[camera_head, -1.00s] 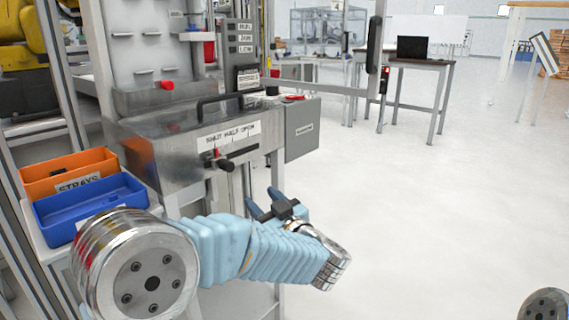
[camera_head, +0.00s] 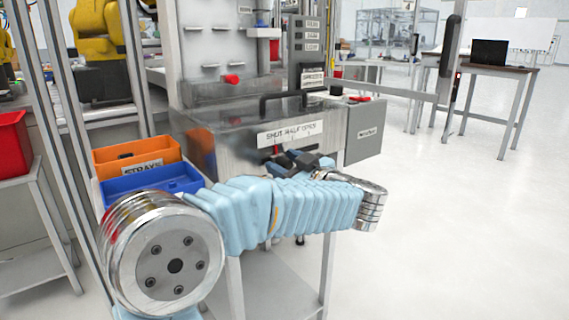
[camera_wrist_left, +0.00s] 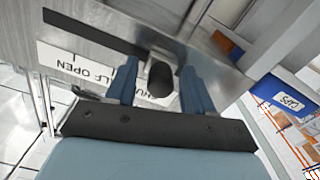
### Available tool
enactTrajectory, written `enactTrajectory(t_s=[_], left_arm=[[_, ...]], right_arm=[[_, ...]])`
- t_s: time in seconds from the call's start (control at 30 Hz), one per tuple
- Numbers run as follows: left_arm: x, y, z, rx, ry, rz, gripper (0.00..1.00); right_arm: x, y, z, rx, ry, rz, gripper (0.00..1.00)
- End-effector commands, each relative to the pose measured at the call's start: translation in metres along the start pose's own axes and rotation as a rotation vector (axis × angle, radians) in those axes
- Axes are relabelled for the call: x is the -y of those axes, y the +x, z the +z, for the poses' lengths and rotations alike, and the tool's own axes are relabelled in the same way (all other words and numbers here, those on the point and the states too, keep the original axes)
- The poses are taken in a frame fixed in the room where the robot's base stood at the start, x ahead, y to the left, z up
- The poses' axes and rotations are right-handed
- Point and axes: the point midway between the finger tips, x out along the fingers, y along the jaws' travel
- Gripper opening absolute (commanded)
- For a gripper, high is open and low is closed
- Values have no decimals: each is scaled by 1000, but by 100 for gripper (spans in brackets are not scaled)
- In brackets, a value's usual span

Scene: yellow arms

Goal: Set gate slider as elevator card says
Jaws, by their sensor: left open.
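The gate slider's label strip (camera_head: 291,132) reads SHUT, HALF, OPEN from left to right on the front of the metal housing. A red pointer (camera_head: 277,149) shows below the strip, near SHUT. My left gripper (camera_head: 284,160) is at the slider just below the strip and hides most of the knob. In the left wrist view the black slider knob (camera_wrist_left: 160,78) lies between my two open blue fingers, with a gap visible on each side. The strip (camera_wrist_left: 85,68) appears upside down there. No card reading ELEVATOR is legible. My right gripper is out of view.
A black handle (camera_head: 287,97) rises from the housing top. A grey box (camera_head: 366,130) adjoins its right side. Floor at right is clear.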

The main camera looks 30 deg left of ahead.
Motion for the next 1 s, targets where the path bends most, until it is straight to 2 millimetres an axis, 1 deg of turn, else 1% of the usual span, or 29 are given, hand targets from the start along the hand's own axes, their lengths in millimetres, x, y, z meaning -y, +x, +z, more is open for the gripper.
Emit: enactTrajectory(t_s=[0.1, 0.37, 0.7, 0.87, 0.97, 1.0], left_arm=[[0, 6, 0, -1, 1, -1, 52], [0, 7, 0, -1, 1, 1, 52], [0, 7, 0, -1, 1, 0, 0], [-2, 7, -1, -1, 1, 0, 0], [-13, 6, -3, -2, 4, 1, 0], [-21, 6, -2, -2, 5, 1, 0]], right_arm=[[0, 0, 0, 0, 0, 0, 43], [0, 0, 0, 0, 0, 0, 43], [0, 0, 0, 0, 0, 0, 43], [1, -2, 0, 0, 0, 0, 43], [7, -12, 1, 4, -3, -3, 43], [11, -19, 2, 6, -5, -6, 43]])
